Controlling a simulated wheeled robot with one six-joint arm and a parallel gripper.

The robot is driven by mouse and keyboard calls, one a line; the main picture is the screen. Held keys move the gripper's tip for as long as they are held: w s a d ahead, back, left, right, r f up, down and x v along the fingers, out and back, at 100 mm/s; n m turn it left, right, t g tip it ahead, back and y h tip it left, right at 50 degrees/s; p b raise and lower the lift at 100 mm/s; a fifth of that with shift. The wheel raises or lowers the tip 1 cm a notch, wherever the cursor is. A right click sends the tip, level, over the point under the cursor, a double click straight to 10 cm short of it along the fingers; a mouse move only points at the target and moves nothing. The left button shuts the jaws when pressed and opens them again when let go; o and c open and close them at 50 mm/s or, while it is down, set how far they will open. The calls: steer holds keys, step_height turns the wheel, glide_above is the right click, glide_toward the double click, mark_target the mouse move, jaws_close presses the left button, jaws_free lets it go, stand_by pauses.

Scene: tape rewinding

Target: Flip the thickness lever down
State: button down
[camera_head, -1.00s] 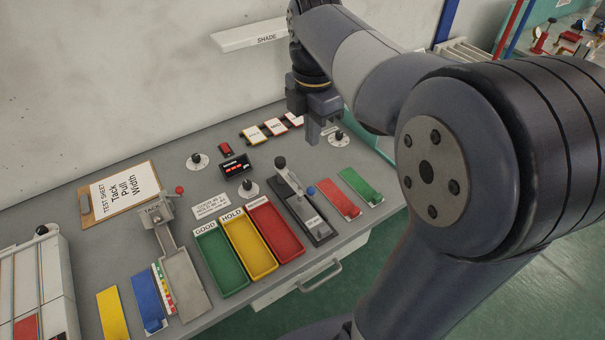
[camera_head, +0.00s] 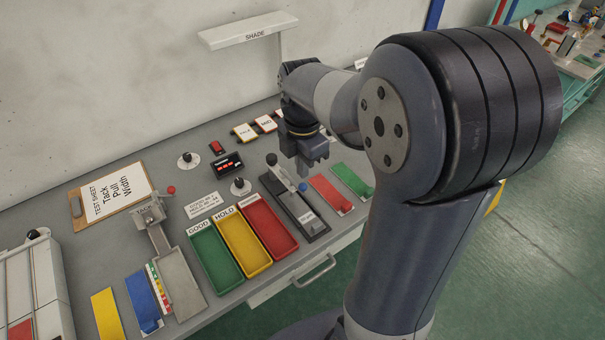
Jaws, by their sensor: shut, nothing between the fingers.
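The thickness device (camera_head: 314,229) is a dark narrow base with a small label at its near end, to the right of the coloured trays; the label is too small to read. Its grey lever (camera_head: 284,180) carries a black knob (camera_head: 271,159) at the raised far end. A small blue knob (camera_head: 303,187) sits beside the lever. My gripper (camera_head: 303,174) points down, shut and empty, just right of the lever and close above the blue knob. I cannot tell whether it touches either. Part of the device's far right side is hidden behind the gripper.
Green, yellow and red trays (camera_head: 297,243) stand left of the device. Red and green ramps (camera_head: 324,189) lie close on its right. A round black knob (camera_head: 238,185) and a digital display (camera_head: 226,166) are behind the trays. A shade shelf (camera_head: 248,33) hangs on the wall above.

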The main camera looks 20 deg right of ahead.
mark_target(304, 187)
steer(key=shift+f, duration=1.7)
steer(key=f+t+b, duration=0.1)
steer(key=b, duration=0.2)
steer(key=s+f+t+b, duration=0.1)
steer(key=f+b, duration=0.1)
steer(key=b, duration=0.1)
steer(key=shift+s+d+y, duration=0.15)
steer(key=shift+d+y, duration=0.05)
steer(key=shift+y, duration=0.2)
steer(key=shift+r+t, duration=0.3)
steer(key=shift+p+v, duration=0.7)
steer(key=shift+v, duration=0.1)
steer(key=shift+a+r, duration=0.1)
